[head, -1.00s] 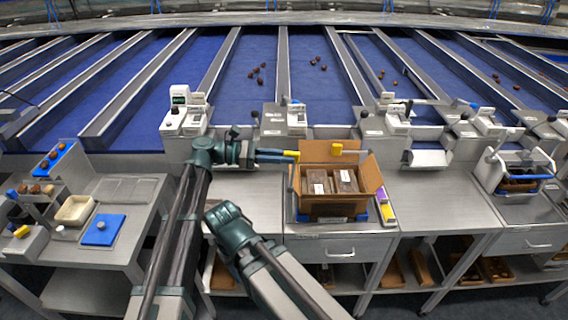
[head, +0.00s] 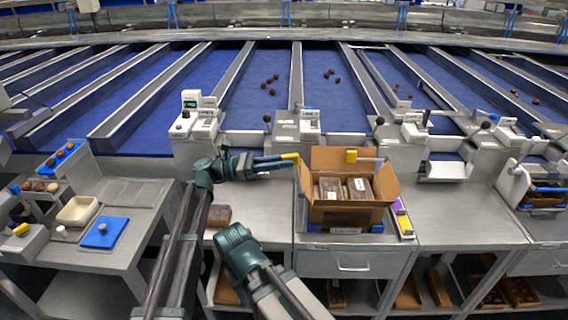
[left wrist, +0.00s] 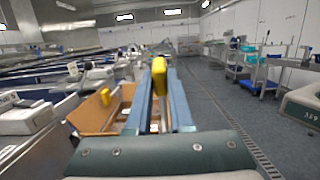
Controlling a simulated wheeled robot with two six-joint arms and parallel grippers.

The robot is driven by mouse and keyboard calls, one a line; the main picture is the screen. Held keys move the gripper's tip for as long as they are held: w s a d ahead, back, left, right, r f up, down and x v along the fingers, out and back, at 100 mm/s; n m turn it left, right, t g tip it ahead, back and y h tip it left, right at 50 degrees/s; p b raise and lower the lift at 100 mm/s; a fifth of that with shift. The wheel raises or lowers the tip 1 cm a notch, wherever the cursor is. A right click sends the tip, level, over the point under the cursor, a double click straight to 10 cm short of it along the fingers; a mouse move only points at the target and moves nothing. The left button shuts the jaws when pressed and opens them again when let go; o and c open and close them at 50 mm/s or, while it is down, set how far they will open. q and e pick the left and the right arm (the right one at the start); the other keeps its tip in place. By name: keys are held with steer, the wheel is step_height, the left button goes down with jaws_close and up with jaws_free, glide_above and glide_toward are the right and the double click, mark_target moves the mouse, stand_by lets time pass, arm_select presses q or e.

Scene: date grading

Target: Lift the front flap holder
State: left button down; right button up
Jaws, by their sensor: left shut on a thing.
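An open brown carton (head: 345,215) stands on the middle bench, its flaps spread outward, with clear-topped packs (head: 330,188) inside. My left gripper (head: 288,158) is at the carton's back left corner, its blue fingers shut on a yellow piece (head: 293,156). In the left wrist view this yellow piece (left wrist: 159,65) stands between the fingertips, in front of the carton (left wrist: 95,116). A second yellow piece (head: 351,156) with a grey bar is at the back flap; it also shows in the left wrist view (left wrist: 106,97). I cannot tell which is the front flap holder.
A narrow purple and yellow piece (head: 403,218) lies right of the carton. A brown pack (head: 221,216) lies on the bench to the left. Grey machine units line the back edge. A cream tray (head: 78,211) and blue board (head: 104,233) are at left.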

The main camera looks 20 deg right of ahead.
arm_select(q)
steer(key=shift+s, duration=0.1)
steer(key=c, duration=1.1)
jaws_free()
steer(key=shift+a, duration=0.1)
steer(key=b+v, duration=0.2)
steer(key=v, duration=1.2)
steer(key=shift+b, duration=0.3)
